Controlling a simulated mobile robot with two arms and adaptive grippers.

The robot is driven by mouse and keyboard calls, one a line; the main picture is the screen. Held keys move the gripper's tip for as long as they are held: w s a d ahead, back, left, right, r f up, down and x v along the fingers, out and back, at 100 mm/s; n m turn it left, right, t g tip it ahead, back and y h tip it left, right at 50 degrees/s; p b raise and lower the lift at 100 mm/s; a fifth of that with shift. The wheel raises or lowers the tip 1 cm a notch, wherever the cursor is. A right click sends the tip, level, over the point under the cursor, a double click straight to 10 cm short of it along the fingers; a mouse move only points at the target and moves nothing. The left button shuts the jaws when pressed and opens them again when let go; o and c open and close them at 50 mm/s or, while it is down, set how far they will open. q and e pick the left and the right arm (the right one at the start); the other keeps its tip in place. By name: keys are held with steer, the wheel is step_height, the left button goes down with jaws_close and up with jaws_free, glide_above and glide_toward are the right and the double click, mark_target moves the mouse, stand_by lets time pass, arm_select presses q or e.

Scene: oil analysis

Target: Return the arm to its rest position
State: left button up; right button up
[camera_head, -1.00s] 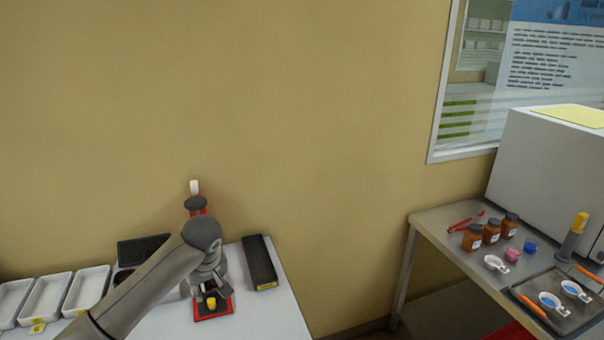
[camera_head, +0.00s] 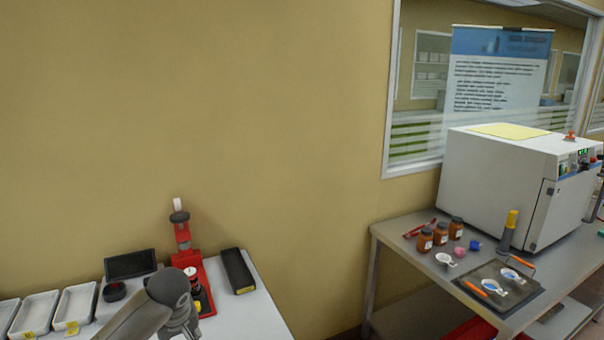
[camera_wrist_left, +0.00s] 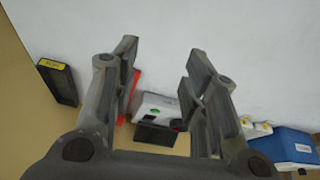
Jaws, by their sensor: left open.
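My left arm (camera_head: 140,318) comes in low at the left in the head view, in front of the white table, and covers part of the red stand (camera_head: 184,240). Its fingers cannot be made out there. In the left wrist view my left gripper (camera_wrist_left: 163,52) is open, with nothing between its fingers. The white tabletop (camera_wrist_left: 240,40) lies beyond the fingertips, clear of them. My right gripper is in neither view.
A long black box (camera_head: 237,270) lies right of the red stand. White trays (camera_head: 75,304) and a dark screen (camera_head: 130,264) are at the left. The right-hand metal table holds brown jars (camera_head: 440,233), a dark tray (camera_head: 508,296) and a large white machine (camera_head: 500,180).

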arm_select(q)
steer(key=s+d+f+m+h, duration=0.2)
steer(key=s+d+f+m, duration=0.1)
steer(key=s+d+f, duration=0.3)
steer(key=s+d+f+m+h, duration=0.1)
steer(key=s+d+f+m, duration=0.3)
steer(key=s, duration=0.5)
steer(key=s+a+m, duration=0.2)
steer(key=s+a, duration=0.1)
steer(key=s, duration=1.5)
step_height(320, 180, down, 30)
steer(key=s+g+b, duration=0.2)
steer(key=s+a+f+b, duration=0.2)
steer(key=s+a+f, duration=0.1)
steer(key=s+f, duration=1.3)
steer(key=shift+s+f+g+y, duration=0.15)
steer(key=shift+f+g+y, duration=0.2)
steer(key=shift+f, duration=0.25)
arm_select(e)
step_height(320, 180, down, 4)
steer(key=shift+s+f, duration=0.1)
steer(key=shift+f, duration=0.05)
